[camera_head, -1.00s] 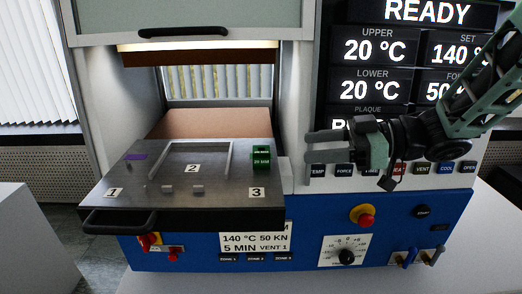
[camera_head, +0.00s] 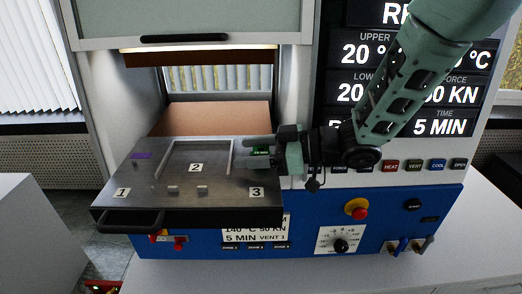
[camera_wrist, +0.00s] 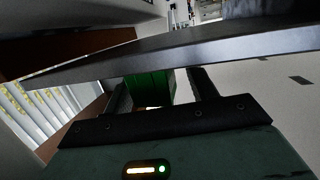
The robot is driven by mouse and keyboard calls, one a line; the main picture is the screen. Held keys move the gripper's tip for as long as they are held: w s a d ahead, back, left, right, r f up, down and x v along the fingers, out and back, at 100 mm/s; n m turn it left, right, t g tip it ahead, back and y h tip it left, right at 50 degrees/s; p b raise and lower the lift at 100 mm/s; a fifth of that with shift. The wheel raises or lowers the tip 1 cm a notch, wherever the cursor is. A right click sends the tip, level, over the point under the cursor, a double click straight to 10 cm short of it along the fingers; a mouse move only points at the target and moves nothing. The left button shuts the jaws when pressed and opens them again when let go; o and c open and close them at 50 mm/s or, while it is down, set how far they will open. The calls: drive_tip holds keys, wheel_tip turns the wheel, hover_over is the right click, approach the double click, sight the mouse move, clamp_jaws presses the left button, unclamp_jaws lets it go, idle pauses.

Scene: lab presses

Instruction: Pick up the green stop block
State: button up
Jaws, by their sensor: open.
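The green stop block (camera_head: 261,151) stands near the right edge of the metal tray (camera_head: 215,196), partly hidden by my gripper. My gripper (camera_head: 247,152) reaches in from the right with its jaws open, one finger on each side of the block in the head view. In the wrist view the green block (camera_wrist: 150,87) shows between the two dark fingers (camera_wrist: 160,88), closer to the left one. I cannot tell whether either finger touches it.
The tray carries number labels, a raised frame, two small pale blocks (camera_head: 173,189) and a purple piece (camera_head: 141,155). The press opening (camera_head: 218,115) is behind it. The button panel (camera_head: 413,165) and red stop knob (camera_head: 356,208) lie right, below my arm.

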drive_tip(key=c, duration=1.1)
